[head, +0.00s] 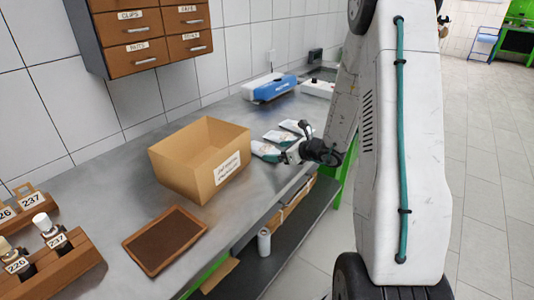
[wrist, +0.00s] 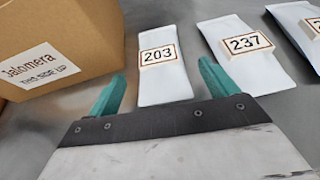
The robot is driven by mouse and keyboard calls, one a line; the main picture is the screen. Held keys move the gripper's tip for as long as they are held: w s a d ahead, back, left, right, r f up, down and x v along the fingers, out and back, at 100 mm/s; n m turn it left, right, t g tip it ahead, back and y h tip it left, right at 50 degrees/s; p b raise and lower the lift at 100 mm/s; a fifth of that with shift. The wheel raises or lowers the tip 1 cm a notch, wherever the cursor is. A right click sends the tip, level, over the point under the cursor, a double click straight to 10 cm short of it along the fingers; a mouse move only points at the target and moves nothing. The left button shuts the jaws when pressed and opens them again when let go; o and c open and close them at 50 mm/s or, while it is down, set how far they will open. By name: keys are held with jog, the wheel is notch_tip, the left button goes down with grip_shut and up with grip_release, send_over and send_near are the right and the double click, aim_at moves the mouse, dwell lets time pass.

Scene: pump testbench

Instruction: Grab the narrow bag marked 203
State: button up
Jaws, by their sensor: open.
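The narrow white bag marked 203 (wrist: 163,80) lies flat on the metal bench in the wrist view, with its label facing up. My gripper (wrist: 162,92) is open, with one teal finger at each side of the bag's near end. I cannot tell whether the fingers touch the bag. In the head view my gripper (head: 291,157) is at the bench's front edge beside the bags, and the labels there are too small to read.
A cardboard box (head: 196,180) stands left of the bags and also shows in the wrist view (wrist: 85,62). The bag marked 237 (wrist: 245,50) and another bag (wrist: 300,35) lie to the right. A brown tray (head: 163,241) lies nearer on the bench (head: 118,200).

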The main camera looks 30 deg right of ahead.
aim_at(268, 149)
jog(key=x, duration=0.4)
jog(key=shift+w+a, duration=0.1)
jog(key=shift+w, duration=0.2)
jog(key=c, duration=1.2)
jog(key=shift+r, duration=0.15)
